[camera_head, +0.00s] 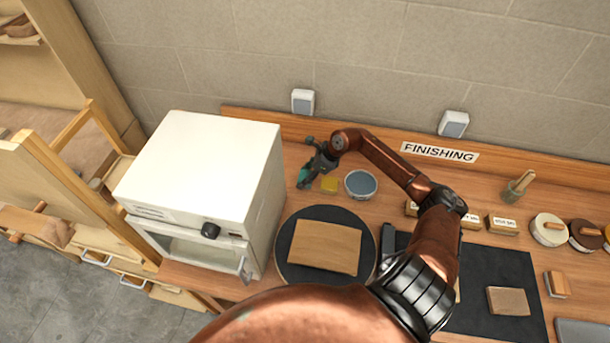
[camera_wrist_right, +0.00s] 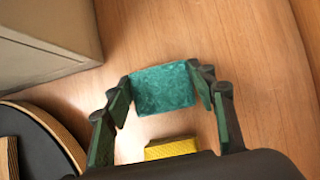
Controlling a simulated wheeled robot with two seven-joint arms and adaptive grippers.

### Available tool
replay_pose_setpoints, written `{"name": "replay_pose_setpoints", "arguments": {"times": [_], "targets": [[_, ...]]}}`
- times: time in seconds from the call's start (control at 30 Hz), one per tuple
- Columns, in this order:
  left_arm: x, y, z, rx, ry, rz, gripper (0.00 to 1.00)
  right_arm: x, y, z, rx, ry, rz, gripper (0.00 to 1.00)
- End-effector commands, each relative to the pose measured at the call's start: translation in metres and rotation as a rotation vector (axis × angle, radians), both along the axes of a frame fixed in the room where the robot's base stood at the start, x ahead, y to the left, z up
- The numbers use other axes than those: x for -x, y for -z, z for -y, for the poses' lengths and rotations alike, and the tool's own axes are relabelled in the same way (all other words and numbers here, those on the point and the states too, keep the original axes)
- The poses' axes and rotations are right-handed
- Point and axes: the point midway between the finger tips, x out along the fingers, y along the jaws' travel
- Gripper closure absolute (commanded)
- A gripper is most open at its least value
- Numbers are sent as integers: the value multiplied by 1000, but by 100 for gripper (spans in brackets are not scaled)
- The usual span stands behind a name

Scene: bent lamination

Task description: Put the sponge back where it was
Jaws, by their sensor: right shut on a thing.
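My right gripper (camera_head: 309,170) is over the back of the bench, just right of the white oven. It is shut on a teal sponge (camera_wrist_right: 163,88), which spans between the fingertips in the right wrist view. In the head view the teal sponge (camera_head: 303,175) shows small at the fingers. I cannot tell whether it touches the bench top. A yellow block (camera_wrist_right: 171,148), perhaps a second sponge, lies on the wood close beside it; it also shows in the head view (camera_head: 329,184). My left gripper is not in view.
The white oven (camera_head: 205,165) stands close on the left. A bowl with blue-grey contents (camera_head: 361,184) is right of the yellow block. A dark round board (camera_head: 283,262) with a wood sheet (camera_head: 324,247) lies in front. A back ledge (camera_head: 255,123) runs along the wall.

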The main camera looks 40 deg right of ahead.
Motion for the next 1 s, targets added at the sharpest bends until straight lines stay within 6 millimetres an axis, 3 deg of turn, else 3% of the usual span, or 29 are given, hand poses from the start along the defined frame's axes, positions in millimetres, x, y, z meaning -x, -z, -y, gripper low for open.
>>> {"name": "replay_pose_setpoints", "arguments": {"times": [0.23, 0.27, 0.5, 0.8, 1.0], "targets": [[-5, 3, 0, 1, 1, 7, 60, 0, 3, 0, 1, -1, 0, 68], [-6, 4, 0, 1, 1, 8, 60, 0, 3, 0, 1, -1, 0, 48], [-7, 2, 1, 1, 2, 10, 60, 0, 2, 0, 1, -1, 0, 32], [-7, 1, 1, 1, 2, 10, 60, 0, 1, 0, 0, -1, 0, 31], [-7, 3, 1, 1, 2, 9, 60, 8, -16, 8, 6, -1, -1, 31]]}}
